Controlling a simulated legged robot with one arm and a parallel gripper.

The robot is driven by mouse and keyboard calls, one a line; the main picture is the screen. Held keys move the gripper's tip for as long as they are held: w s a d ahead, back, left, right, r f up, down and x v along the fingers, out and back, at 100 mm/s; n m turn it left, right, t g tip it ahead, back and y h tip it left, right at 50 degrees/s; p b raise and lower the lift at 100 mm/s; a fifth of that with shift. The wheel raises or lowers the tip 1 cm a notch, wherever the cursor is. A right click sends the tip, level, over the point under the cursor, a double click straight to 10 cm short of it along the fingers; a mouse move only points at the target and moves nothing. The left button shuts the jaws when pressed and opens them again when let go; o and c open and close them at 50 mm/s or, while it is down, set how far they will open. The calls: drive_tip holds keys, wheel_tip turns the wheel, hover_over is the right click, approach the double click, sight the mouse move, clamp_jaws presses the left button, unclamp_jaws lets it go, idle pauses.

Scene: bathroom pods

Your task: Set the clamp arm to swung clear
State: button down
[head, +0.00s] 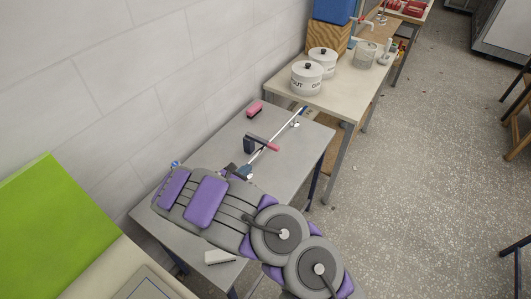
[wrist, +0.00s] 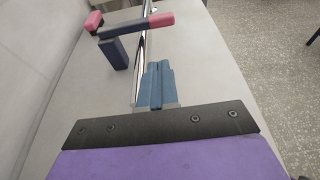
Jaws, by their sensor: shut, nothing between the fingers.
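The clamp arm (head: 266,144) is a short dark bar with a pink-red tip, on a dark upright block (head: 249,144) on the grey table. In the wrist view the clamp arm (wrist: 133,26) reaches right from its block (wrist: 114,53), and its pink tip lies across the thin shiny rod (wrist: 141,50). The rod (head: 277,136) runs lengthwise along the table. My gripper (head: 245,171) is at the near end of the visible rod, short of the clamp. Its blue fingers (wrist: 155,83) are together and empty in the wrist view, apart from the clamp arm.
A pink block-like item (head: 254,108) lies behind the clamp near the wall. A white-and-dark item (head: 220,257) lies at the table's near edge. A second table with white lidded pots (head: 306,78) adjoins the far end. Speckled floor at right is open.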

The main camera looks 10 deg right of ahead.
sight(272, 149)
drive_tip(key=x, duration=0.4)
drive_tip(key=b+x, duration=0.1)
drive_tip(key=x, duration=0.4)
drive_tip(key=r+b+x, duration=0.1)
drive_tip(key=x, duration=0.3)
drive_tip(key=shift+w+d+f, duration=0.1)
drive_tip(key=shift+d+f, duration=0.05)
drive_tip(key=shift+d, duration=0.4)
drive_tip(key=shift+w+d, duration=0.25)
drive_tip(key=shift+d, duration=0.05)
drive_tip(key=shift+a, duration=0.1)
drive_tip(key=shift+w, duration=0.1)
